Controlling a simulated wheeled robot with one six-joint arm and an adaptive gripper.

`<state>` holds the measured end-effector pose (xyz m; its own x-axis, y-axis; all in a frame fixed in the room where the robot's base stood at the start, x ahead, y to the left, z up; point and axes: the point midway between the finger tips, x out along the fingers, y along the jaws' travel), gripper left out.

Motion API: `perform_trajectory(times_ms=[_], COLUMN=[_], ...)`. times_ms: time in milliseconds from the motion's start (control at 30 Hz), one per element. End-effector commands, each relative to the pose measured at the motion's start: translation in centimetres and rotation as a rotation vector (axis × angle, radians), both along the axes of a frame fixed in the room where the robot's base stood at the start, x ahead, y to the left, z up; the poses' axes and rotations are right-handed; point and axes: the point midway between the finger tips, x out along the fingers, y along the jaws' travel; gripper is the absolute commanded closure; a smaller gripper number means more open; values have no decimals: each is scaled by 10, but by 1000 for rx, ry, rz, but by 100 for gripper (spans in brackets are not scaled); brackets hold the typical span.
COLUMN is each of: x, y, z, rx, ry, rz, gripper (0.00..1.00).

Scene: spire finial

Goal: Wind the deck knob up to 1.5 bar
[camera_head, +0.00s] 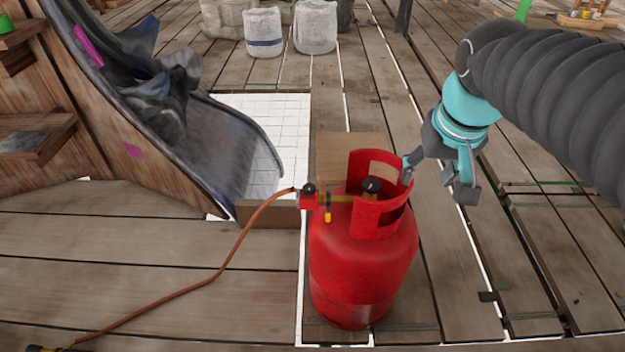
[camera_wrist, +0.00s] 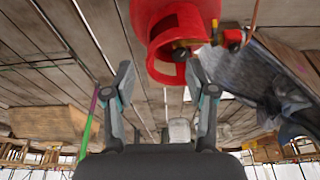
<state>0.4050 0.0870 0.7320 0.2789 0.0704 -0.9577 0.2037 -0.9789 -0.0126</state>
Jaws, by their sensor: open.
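A red gas cylinder (camera_head: 362,262) stands upright on the planks, with a cut-out collar around its top. A black knob with a white mark (camera_head: 372,187) sits inside the collar. A brass stem runs left from it to a red regulator (camera_head: 308,201) with a small black knob (camera_head: 308,188) on top. I cannot tell which knob is the deck knob, and no pressure reading is legible. My gripper (camera_head: 437,180) is open and empty, just right of the collar. In the wrist view, the cylinder (camera_wrist: 150,18) and black knob (camera_wrist: 180,53) lie beyond the open fingers (camera_wrist: 159,92).
An orange hose (camera_head: 215,268) runs from the regulator to the lower left. A dark draped sheet (camera_head: 215,130) and wooden framing stand left. A wooden block (camera_head: 350,150) lies behind the cylinder. Pale sacks (camera_head: 315,27) stand at the back.

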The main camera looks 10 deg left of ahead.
Motion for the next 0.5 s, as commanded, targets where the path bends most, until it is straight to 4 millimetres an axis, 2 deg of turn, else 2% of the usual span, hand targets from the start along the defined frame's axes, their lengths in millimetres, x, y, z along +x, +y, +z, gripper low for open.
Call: perform_trajectory(times_ms=[33, 200, 400, 500], x=[15, 55, 88, 98], y=[17, 74, 148, 179], z=[0, -1, -17, -26], rx=[-6, -28, -66, -84], ry=[28, 106, 191, 225], rz=[30, 112, 207, 242], gripper=[44, 44, 44, 44])
